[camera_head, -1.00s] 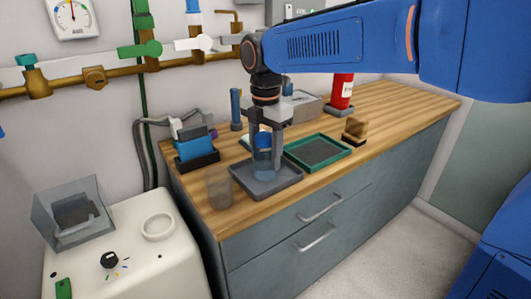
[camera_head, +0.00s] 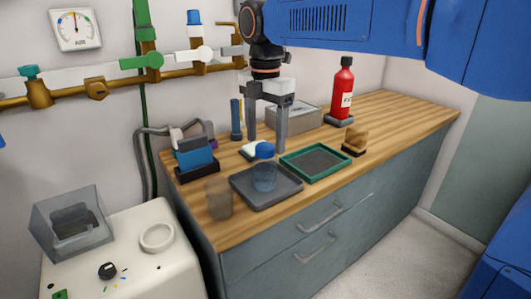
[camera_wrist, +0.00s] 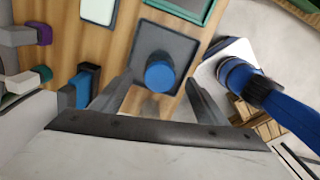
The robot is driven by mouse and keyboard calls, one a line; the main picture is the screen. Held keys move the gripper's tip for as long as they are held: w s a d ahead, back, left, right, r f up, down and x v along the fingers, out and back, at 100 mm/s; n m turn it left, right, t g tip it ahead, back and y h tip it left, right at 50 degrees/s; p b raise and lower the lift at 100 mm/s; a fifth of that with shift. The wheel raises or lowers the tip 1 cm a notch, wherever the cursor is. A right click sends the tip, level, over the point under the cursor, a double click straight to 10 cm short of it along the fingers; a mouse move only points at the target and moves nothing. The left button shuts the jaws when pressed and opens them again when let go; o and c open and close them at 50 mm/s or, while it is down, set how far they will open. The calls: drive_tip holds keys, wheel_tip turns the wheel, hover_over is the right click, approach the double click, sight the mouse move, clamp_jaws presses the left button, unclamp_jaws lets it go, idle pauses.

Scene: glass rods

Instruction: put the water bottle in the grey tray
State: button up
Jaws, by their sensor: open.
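The water bottle (camera_head: 264,170), clear with a blue cap, stands upright in the grey tray (camera_head: 284,194). In the wrist view its blue cap (camera_wrist: 160,75) shows from above, over the grey tray (camera_wrist: 183,47). My gripper (camera_head: 266,148) is open and empty above and behind the bottle, with its fingers apart and clear of the cap. The bottle's lower part is seen through its clear wall.
A green-rimmed tray (camera_head: 340,168) lies right of the grey tray. A clear cup (camera_head: 218,198) stands close at its left. A blue item in a black holder (camera_head: 196,157), a red bottle (camera_head: 342,88) and a brown brush (camera_head: 355,140) stand around. The counter's right end is clear.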

drive_tip(key=shift+r, duration=1.9)
drive_tip(key=shift+d, duration=0.1)
drive_tip(key=s+d+f+m+t, duration=0.1)
drive_tip(key=s+d+f+m, duration=0.35)
drive_tip(key=d+m, duration=0.35)
drive_tip(key=s+d+f+m+t, duration=0.1)
drive_tip(key=s+d+f+m, duration=0.4)
drive_tip(key=d, duration=0.5)
drive_tip(key=s+d+f+m+t, duration=0.2)
drive_tip(key=s+d+f+m, duration=0.7)
drive_tip(key=s+f+m, duration=0.3)
drive_tip(key=shift+d+f+m+t, duration=0.15)
drive_tip(key=shift+m+t, duration=0.25)
drive_tip(key=shift+m, duration=0.6)
